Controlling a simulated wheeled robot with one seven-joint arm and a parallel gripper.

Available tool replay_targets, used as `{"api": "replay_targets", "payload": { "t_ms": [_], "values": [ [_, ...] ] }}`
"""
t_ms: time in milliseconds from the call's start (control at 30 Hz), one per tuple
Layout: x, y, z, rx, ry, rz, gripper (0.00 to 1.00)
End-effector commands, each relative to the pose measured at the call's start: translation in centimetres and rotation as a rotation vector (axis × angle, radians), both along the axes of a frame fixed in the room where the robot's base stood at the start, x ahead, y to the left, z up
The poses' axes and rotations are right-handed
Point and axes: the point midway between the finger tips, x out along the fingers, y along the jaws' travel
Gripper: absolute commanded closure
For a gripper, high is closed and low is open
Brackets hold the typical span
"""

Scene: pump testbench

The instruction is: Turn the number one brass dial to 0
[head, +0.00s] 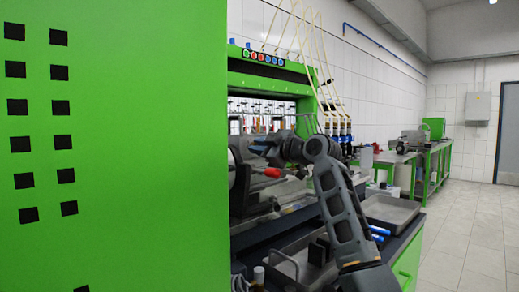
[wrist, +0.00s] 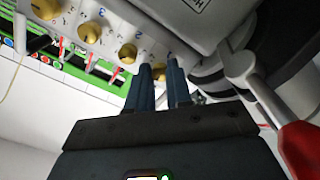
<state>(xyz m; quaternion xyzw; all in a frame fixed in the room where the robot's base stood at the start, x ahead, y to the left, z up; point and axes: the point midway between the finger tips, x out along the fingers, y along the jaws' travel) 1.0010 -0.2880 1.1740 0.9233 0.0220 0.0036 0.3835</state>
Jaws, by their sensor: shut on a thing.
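In the wrist view, my gripper (wrist: 162,72) has its two dark blue fingers on either side of a brass dial (wrist: 160,74), shut on it. This dial is the last one visible at the lower right end of a slanting row on a white panel. Other brass dials show up the row: one beside my fingers (wrist: 127,53), one further along (wrist: 88,32) and one at the top left edge (wrist: 45,9). The small marks by the dials are too small to read surely, so the held dial's number and setting are unclear. In the head view, my arm hides the fingers and dial.
A lever with a red handle (wrist: 303,148) lies close to the right of my gripper; it also shows in the head view (head: 272,172). A large green cabinet panel (head: 110,200) fills the left. A metal tray (head: 390,211) sits on the bench at right. The floor aisle is clear.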

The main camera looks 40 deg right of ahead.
Motion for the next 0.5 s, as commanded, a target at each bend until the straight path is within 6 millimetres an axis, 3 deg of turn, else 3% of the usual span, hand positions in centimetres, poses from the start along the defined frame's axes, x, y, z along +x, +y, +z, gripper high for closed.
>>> {"api": "replay_targets", "payload": {
  "t_ms": [133, 167, 267, 500],
  "values": [
    [0.03, 0.08, -0.02, 0.001, 0.001, 0.002, 1.0],
    [0.03, 0.08, -0.02, 0.001, 0.001, 0.002, 0.78],
    [0.03, 0.07, -0.01, 0.001, 0.0, 0.001, 0.7],
    [-0.07, 0.02, -0.02, 0.002, 0.0, 0.0, 0.7]
  ]
}}
